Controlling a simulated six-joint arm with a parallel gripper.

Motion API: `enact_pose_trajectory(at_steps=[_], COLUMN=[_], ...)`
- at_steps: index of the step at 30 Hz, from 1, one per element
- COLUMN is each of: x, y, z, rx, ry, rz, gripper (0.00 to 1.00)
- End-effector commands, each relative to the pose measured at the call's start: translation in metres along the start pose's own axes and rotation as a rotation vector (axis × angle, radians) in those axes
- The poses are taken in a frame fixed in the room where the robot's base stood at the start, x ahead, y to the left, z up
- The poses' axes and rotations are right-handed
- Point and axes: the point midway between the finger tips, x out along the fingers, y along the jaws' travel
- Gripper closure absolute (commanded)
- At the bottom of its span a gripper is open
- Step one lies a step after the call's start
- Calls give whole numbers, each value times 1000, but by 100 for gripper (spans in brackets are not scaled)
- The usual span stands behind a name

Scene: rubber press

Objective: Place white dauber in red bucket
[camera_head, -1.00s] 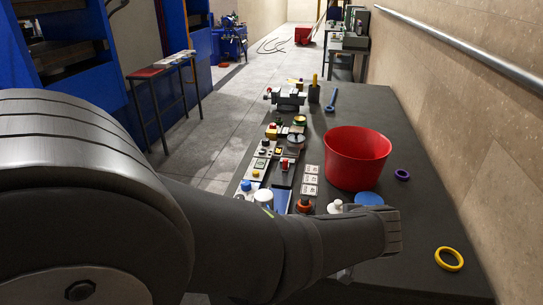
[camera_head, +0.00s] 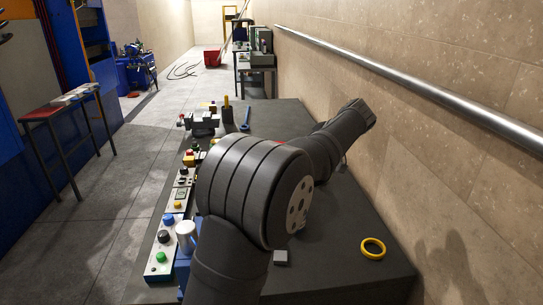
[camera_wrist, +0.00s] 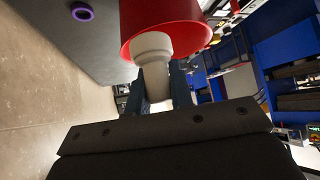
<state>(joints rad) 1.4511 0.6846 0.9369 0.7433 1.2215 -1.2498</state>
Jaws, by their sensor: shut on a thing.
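The white dauber (camera_wrist: 152,48) is between the fingers of my gripper (camera_wrist: 160,88) in the wrist view, and my gripper is shut on it. The red bucket (camera_wrist: 188,22) is right behind the dauber's end in the wrist view, and the dauber overlaps its rim there. I cannot tell whether the dauber is over the opening or beside the wall. In the head view my arm hides the bucket, the dauber and my gripper.
The dark table (camera_head: 345,245) runs along a tiled wall with a metal rail (camera_head: 400,80). A yellow ring (camera_head: 373,248) lies on its right side. A purple ring (camera_wrist: 82,11) shows in the wrist view. Button boxes (camera_head: 170,220) line the left edge.

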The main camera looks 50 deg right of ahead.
Motion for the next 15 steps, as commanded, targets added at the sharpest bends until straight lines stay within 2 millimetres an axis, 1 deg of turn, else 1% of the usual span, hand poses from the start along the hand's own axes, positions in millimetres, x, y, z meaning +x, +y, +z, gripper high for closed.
enact_pose_trajectory(at_steps=[1, 6, 9, 15], x=[4, 13, 18, 26], y=[11, 40, 54, 73], z=[-4, -17, -22, -26], rx=[-9, -36, -52, -72], ry=[0, -1, -1, -2], rz=[-8, -35, -48, -68], gripper=[100, 100, 100, 100])
